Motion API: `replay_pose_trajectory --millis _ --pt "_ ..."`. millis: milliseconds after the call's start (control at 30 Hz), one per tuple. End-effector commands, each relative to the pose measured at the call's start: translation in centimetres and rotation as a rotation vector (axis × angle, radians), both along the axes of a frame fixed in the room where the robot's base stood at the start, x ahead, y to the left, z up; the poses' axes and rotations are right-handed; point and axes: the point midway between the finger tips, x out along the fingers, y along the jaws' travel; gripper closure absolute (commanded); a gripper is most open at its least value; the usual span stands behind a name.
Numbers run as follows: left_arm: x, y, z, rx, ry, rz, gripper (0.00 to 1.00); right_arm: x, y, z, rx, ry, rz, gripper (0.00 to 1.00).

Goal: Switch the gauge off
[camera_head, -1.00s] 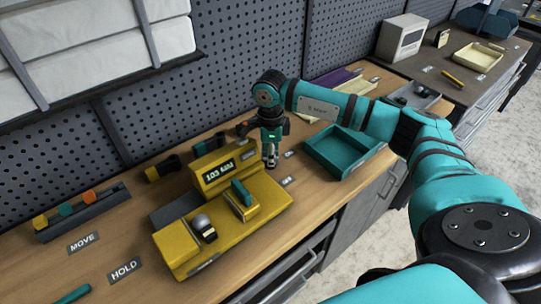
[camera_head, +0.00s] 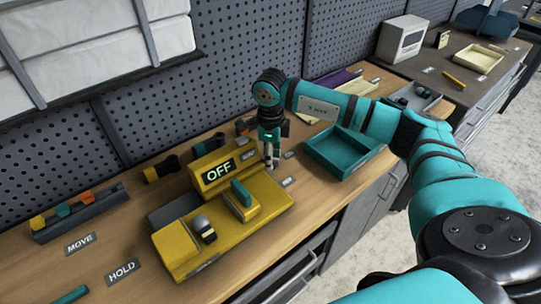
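The yellow gauge (camera_head: 225,215) stands on the wooden workbench, and its display (camera_head: 219,172) reads "OFF". A teal lever or block (camera_head: 241,193) and a grey rounded knob (camera_head: 203,226) sit on its top. My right gripper (camera_head: 271,165) points down just behind and to the right of the gauge's display housing, close to its right side. I cannot tell whether it touches the gauge. Its fingers are small and partly dark, and their opening does not show clearly. My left gripper is not in view.
An empty teal tray (camera_head: 342,152) lies right of the gauge. A rack with coloured pieces (camera_head: 80,213) stands at the left, near the "MOVE" (camera_head: 79,244) and "HOLD" (camera_head: 122,271) labels. A perforated panel (camera_head: 230,80) rises behind the bench.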

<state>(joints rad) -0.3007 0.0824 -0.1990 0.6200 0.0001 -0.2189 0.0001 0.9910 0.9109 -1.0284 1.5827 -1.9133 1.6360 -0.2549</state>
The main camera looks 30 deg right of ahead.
Motion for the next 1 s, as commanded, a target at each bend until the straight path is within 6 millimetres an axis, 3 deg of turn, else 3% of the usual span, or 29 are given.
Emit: replay_pose_trajectory --millis 167,600,800,1000 --pt "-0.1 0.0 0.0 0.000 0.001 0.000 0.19 0.1 0.0 1.7 0.002 -0.004 0.000 0.62" --pt "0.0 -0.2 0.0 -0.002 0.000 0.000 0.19 0.1 0.0 10.3 0.001 -0.004 0.000 0.62" --pt "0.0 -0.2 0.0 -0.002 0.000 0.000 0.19 0.1 0.0 11.9 0.000 -0.001 0.000 0.62" --pt "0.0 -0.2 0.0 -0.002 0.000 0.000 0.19 0.0 0.0 12.0 0.001 -0.001 0.000 0.62"
